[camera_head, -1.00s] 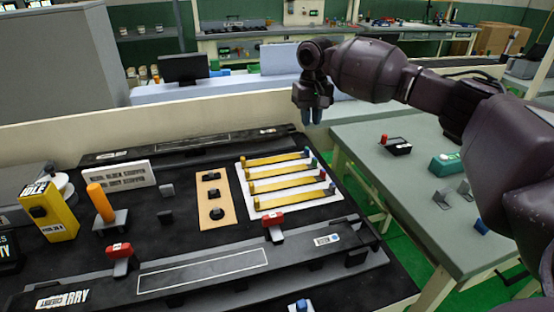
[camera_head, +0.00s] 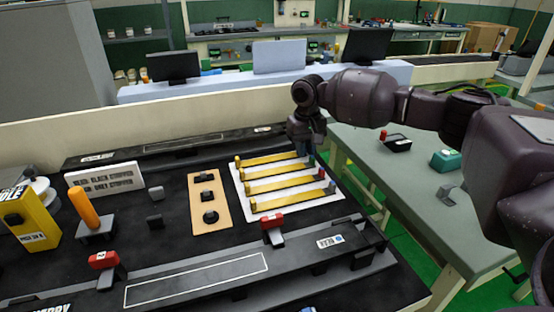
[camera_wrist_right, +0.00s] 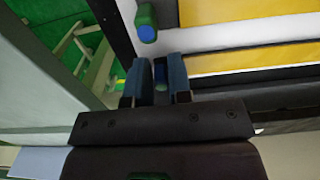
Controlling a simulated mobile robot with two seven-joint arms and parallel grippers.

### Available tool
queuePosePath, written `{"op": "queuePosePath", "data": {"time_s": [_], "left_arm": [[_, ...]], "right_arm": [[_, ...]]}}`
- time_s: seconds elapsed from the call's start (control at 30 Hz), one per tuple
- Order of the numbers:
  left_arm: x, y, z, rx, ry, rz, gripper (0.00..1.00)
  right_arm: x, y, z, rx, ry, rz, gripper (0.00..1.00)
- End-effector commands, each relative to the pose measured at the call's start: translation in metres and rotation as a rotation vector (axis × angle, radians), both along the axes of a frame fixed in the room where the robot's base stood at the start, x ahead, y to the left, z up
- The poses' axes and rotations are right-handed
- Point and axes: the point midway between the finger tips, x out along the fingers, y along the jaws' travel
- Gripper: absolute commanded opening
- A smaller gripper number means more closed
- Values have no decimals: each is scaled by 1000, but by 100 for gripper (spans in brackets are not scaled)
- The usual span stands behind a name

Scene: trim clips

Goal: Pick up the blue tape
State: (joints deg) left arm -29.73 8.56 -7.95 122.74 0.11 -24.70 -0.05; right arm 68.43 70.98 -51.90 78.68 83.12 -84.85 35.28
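Several yellow strips with coloured ends lie side by side on a white board (camera_head: 240,190). The blue tape end (camera_wrist_right: 160,73) shows between the fingers of my right gripper in the right wrist view. In the head view my right gripper (camera_head: 308,152) hangs over the far right end of the farthest strip (camera_head: 270,160) and hides that end. Its dark blue fingers look parted, one on each side of the blue end; contact cannot be told. A green end with a blue face (camera_wrist_right: 147,24) sits beside it. My left gripper is out of view.
A wooden strip with black knobs (camera_head: 208,200) lies left of the board. A grey-green table (camera_head: 400,185) stands at right, beyond a gap with green floor.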

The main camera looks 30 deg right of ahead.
Motion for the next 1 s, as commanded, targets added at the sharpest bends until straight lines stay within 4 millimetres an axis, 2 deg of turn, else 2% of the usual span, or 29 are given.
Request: {"op": "queuePosePath", "data": {"time_s": [0.17, 0.3, 0.67, 0.77, 0.87, 1.0], "left_arm": [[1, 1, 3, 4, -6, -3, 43], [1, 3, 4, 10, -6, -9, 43], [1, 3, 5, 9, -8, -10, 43], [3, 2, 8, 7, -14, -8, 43], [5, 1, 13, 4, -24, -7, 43], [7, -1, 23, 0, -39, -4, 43]], "right_arm": [[0, 0, 3, 0, -4, -1, 19], [0, 0, 2, 0, -4, -1, 1], [0, 0, 6, 0, -5, -1, 0], [1, 0, 16, 1, -8, -1, 0], [1, 0, 34, 1, -12, -2, 0], [1, 0, 68, 2, -15, -3, 0]]}}
